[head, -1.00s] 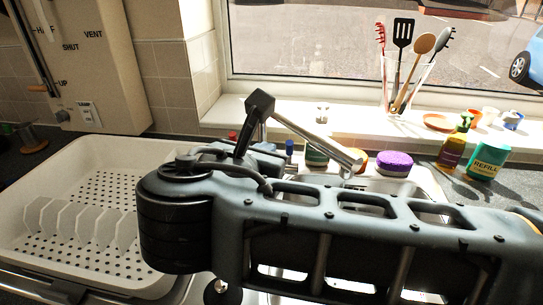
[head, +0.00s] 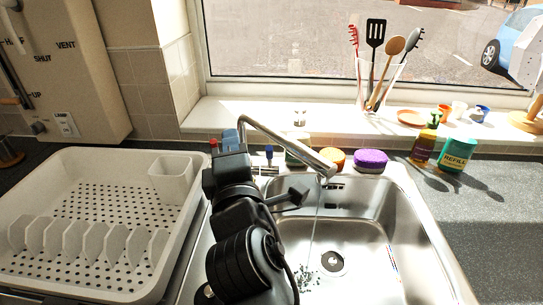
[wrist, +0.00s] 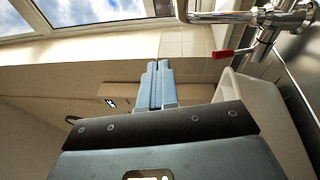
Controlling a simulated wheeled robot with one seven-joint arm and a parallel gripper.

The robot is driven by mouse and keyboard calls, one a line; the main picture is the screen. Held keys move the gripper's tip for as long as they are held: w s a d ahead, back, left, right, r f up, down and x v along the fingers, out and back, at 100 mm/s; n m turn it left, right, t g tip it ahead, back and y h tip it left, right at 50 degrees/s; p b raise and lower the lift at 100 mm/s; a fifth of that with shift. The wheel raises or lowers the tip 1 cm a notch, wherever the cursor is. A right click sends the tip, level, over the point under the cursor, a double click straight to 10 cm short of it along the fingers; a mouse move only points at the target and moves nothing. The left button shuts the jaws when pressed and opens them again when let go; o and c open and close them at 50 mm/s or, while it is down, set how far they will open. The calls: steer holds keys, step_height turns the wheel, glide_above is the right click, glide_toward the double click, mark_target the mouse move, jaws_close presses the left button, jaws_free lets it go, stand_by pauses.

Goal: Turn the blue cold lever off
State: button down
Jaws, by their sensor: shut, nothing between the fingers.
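The blue cold lever (head: 269,152) stands behind the sink, just right of the tap's base in the head view. The chrome tap spout (head: 290,142) reaches over the sink, and a thin stream of water (head: 314,225) falls from it. The red lever (head: 213,143) shows left of my arm, and also in the wrist view (wrist: 222,53). My gripper (head: 230,138) is shut and empty, left of the blue lever and apart from it. Its fingers (wrist: 158,70) lie together in the wrist view, where the blue lever is not seen.
The steel sink (head: 400,215) is open to the right of my arm. A white dish rack (head: 30,170) fills the left. A purple sponge (head: 371,160), an amber bottle (head: 423,148) and a teal refill tub (head: 457,154) stand behind and right of the sink.

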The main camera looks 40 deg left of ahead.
steer(key=d+f+m, duration=0.1)
steer(key=d+f, duration=0.9)
steer(key=f, duration=0.2)
glide_toward(269, 152)
steer(key=shift+t+h, duration=0.3)
steer(key=shift+t, duration=0.1)
steer(key=x, duration=0.6)
steer(key=shift+w+a+r+b, duration=0.1)
steer(key=shift+w+a+b, duration=0.05)
steer(key=shift+a+b, duration=0.25)
